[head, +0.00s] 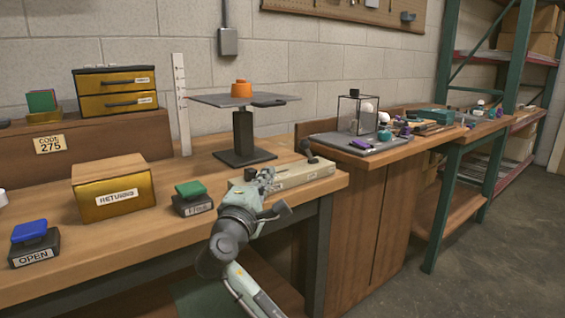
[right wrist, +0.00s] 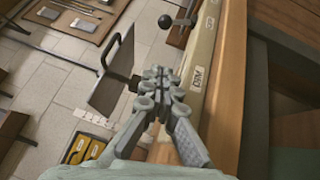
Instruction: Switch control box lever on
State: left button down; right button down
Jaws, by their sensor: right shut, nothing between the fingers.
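The control box is a long beige box (head: 300,174) near the right end of the workbench. Its lever has a black ball knob (head: 306,146) and stands at the box's right end in the head view. My right gripper (head: 264,178) is over the left part of the box, short of the lever, and hides some of the box. In the right wrist view the box (right wrist: 206,45) carries a white label, and the black knob (right wrist: 165,22) is beyond my fingertips (right wrist: 160,76), apart from them. The right fingers are shut and empty. My left gripper is not in view.
A lift stand (head: 243,134) with an orange part (head: 241,89) stands behind the box. A green button (head: 191,190) and a yellow-fronted box (head: 114,190) are to the left. A grey tray (head: 384,147) with a wire-frame case lies on the bench beyond the right end.

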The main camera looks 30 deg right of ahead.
aim_at(308, 153)
jog(key=x, duration=0.8)
jog(key=shift+w+d+r+p, duration=0.1)
jog(key=shift+w+d+p, duration=0.05)
jog(key=shift+p, duration=0.15)
jog(key=d, duration=0.3)
jog(key=shift+w+d+r, duration=0.2)
jog(key=shift+d+r, duration=0.05)
jog(key=shift+d+p, duration=0.3)
jog(key=shift+d, duration=0.2)
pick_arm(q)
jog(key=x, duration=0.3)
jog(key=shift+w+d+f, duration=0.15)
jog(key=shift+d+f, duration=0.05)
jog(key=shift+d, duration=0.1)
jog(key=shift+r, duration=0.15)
pick_arm(e)
jog(key=shift+r, duration=0.15)
